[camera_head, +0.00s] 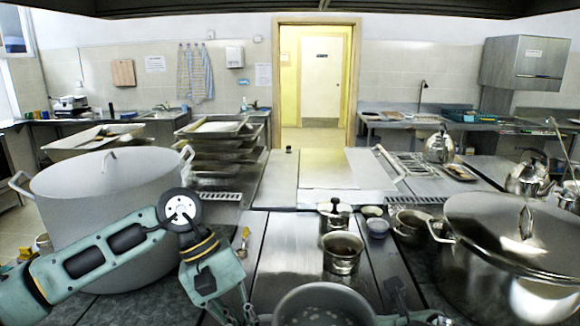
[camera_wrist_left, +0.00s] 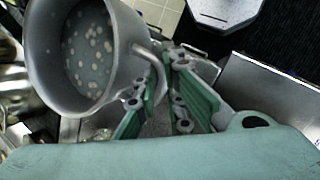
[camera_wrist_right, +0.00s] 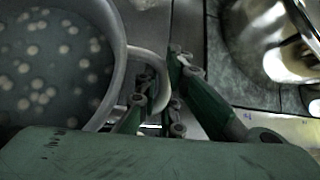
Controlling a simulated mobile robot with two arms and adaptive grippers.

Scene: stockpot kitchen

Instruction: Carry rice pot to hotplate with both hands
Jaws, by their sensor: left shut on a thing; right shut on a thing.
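The rice pot (camera_head: 295,300) is a grey metal pot with pale grains or bubbles in cloudy liquid, cut off by the bottom edge of the head view. It also shows in the left wrist view (camera_wrist_left: 45,65) and right wrist view (camera_wrist_right: 118,45). My left gripper (camera_head: 246,318) is shut on its left handle; the fingers close around the loop in the left wrist view (camera_wrist_left: 163,82). My right gripper (camera_wrist_right: 160,85) is shut on the opposite handle. The pot's underside is hidden. I cannot tell for certain which flat surface is the hotplate.
A small steel pot (camera_head: 342,256) stands just beyond the rice pot, with small bowls (camera_head: 377,227) beside it. A large lidded stockpot (camera_head: 490,245) is at right and a huge pale pot (camera_head: 105,200) at left. Flat metal surfaces (camera_head: 335,170) farther back look clear.

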